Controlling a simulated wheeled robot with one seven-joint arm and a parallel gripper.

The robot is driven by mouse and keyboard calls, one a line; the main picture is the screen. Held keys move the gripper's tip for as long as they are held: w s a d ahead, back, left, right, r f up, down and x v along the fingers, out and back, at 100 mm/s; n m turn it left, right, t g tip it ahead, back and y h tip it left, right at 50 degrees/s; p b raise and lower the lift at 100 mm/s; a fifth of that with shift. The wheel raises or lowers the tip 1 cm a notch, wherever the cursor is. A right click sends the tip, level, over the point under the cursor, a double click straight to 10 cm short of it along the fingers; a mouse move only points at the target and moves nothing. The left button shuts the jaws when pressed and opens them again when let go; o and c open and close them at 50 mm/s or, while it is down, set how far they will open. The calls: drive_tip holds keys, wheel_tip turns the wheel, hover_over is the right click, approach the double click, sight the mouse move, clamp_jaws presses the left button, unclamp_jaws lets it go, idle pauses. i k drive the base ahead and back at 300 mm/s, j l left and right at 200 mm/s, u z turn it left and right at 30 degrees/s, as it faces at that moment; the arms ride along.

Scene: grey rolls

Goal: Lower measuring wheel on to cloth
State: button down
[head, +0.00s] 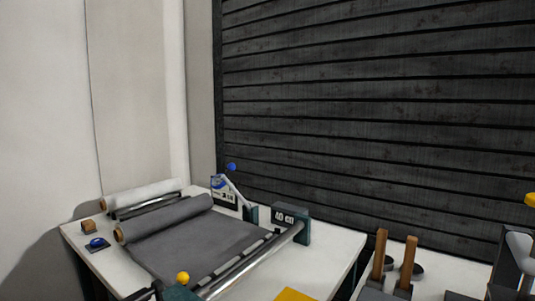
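The grey cloth (205,243) lies flat on a white table, running from a grey roll (165,218) at its back left. At its far edge stands a small device with a pale slanted arm (234,190), a blue knob (231,167) at its top and a counter box (224,198) beside it. This looks like the measuring wheel assembly. The arm is tilted, with the knob up. The wheel itself is too small to make out, and I cannot tell whether it touches the cloth. My gripper is not in view.
A dark box with a number display (290,222) stands at the end of a shiny bar (250,262) across the cloth. A yellow ball knob (183,278) is in front. Wooden handles (380,254) stand on the right table. A dark slatted wall (380,120) closes the back.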

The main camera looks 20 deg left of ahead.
sight(232, 166)
drive_tip(key=i+j+z, duration=0.15)
drive_tip(key=j, duration=0.7)
drive_tip(key=i+j+z, duration=0.2)
drive_tip(key=j, duration=0.7)
drive_tip(key=j+z, duration=0.15)
drive_tip(key=j, duration=1.5)
drive_tip(key=i+j, duration=0.15)
drive_tip(key=j, duration=1.3)
drive_tip(key=i, duration=0.05)
